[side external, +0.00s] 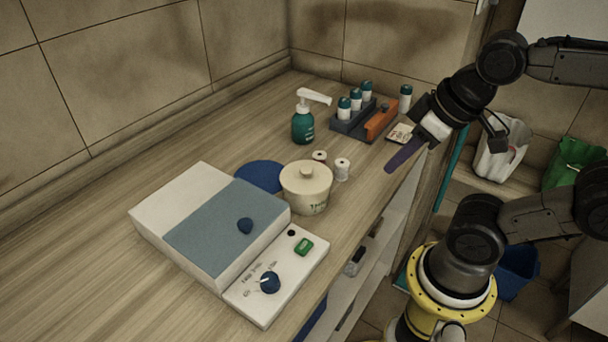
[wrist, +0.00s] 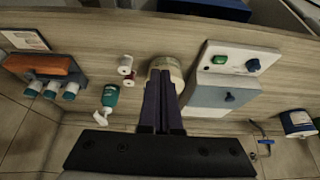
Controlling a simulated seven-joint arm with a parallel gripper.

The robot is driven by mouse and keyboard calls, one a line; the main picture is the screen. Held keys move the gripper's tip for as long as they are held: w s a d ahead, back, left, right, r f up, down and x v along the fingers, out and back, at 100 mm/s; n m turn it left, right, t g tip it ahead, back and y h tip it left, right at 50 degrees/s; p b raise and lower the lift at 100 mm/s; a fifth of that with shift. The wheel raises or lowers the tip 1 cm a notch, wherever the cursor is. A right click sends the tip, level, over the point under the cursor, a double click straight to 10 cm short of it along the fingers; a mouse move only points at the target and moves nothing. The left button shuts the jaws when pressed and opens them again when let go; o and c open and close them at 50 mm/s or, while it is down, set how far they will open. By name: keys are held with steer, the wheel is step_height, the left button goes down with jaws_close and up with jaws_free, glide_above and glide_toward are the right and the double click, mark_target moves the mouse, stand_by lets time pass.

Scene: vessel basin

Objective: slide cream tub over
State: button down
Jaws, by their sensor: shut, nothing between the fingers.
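The cream tub (side external: 306,190) is a round lidded pot with a knob, upright on the wooden counter beside the white and blue-grey device. A flat blue disc (side external: 260,177) lies just behind and left of it; the tub hides part of the disc. My gripper (side external: 390,168) is shut and empty, its purple fingers over the counter's front edge, to the right of the tub and apart from it. In the wrist view the shut fingers (wrist: 160,74) point at the tub (wrist: 169,64) and hide part of it. The disc is not visible there.
The device (side external: 215,225) stands left of the tub. Two small spools (side external: 342,169) stand close behind the tub. Farther back are a green pump bottle (side external: 303,125), a rack of bottles (side external: 355,121) and a small card (side external: 400,133). The left counter is clear.

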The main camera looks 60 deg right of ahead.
steer(key=w+r+g, duration=0.2)
steer(key=w+r, duration=0.3)
steer(key=w, duration=0.3)
steer(key=w+r+g, duration=0.1)
steer(key=w+r, duration=0.3)
steer(key=w, duration=0.4)
steer(key=w+a+f+g, duration=0.25)
steer(key=w+f, duration=0.35)
steer(key=w, duration=0.5)
steer(key=g, duration=0.2)
glide_above(299, 173)
steer(key=x, duration=0.2)
steer(key=w+x, duration=0.1)
steer(key=x, duration=0.4)
steer(key=shift+w+f, duration=0.25)
steer(key=shift+w, duration=0.05)
steer(key=shift+s+f, duration=0.2)
steer(key=shift+f, duration=0.1)
steer(key=shift+w+f, duration=0.1)
steer(key=shift+f, duration=0.5)
